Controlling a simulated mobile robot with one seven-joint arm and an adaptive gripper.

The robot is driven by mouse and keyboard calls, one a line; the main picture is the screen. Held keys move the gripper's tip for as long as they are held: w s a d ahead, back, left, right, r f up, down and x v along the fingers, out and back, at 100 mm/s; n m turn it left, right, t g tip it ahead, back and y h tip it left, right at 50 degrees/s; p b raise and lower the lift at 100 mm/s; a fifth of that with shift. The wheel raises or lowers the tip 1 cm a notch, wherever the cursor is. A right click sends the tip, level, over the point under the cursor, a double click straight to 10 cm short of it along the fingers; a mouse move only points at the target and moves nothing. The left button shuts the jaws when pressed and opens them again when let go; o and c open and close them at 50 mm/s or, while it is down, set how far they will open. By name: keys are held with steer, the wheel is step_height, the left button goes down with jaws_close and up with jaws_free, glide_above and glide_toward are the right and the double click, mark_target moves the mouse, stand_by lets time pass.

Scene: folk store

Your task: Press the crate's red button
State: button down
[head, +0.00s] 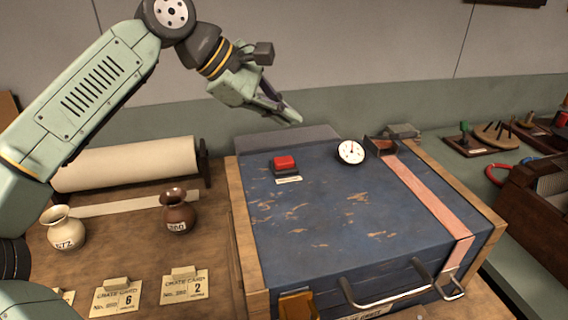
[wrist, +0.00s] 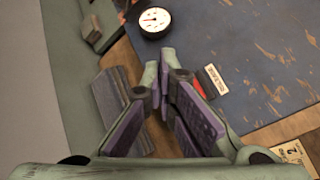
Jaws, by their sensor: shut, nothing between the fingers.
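The red button (head: 284,162) sits on a small dark base with a white label, on the blue lid of the crate (head: 330,215), near its back left. In the wrist view the red button (wrist: 199,90) is partly hidden behind my gripper's finger, and its label (wrist: 215,79) shows beside it. My gripper (head: 292,118) is shut and empty, in the air above and behind the button, apart from it. In the wrist view my gripper's fingertips (wrist: 165,62) meet, with the button just to their right.
A round white dial (head: 351,152) and a pink strap (head: 430,197) are on the lid. Metal handles (head: 385,290) are on the crate's front. A cream jar (head: 64,228), a brown jar (head: 178,212) and a paper roll (head: 125,164) stand left. Stamps and tools lie right.

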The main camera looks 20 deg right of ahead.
mark_target(285, 162)
step_height(285, 162, down, 6)
steer(key=b, duration=0.3)
steer(key=shift+b, duration=0.35)
steer(key=shift+f, duration=0.1)
stand_by(0.9)
steer(key=shift+f+b, duration=0.35)
steer(key=shift+b, duration=0.05)
steer(key=shift+f+b, duration=0.4)
steer(key=shift+f, duration=0.1)
stand_by(0.6)
steer(key=shift+r, duration=0.1)
steer(key=shift+r+p, duration=0.6)
steer(key=shift+r, duration=0.2)
steer(key=shift+r+p, duration=1.8)
steer(key=shift+r, duration=0.8)
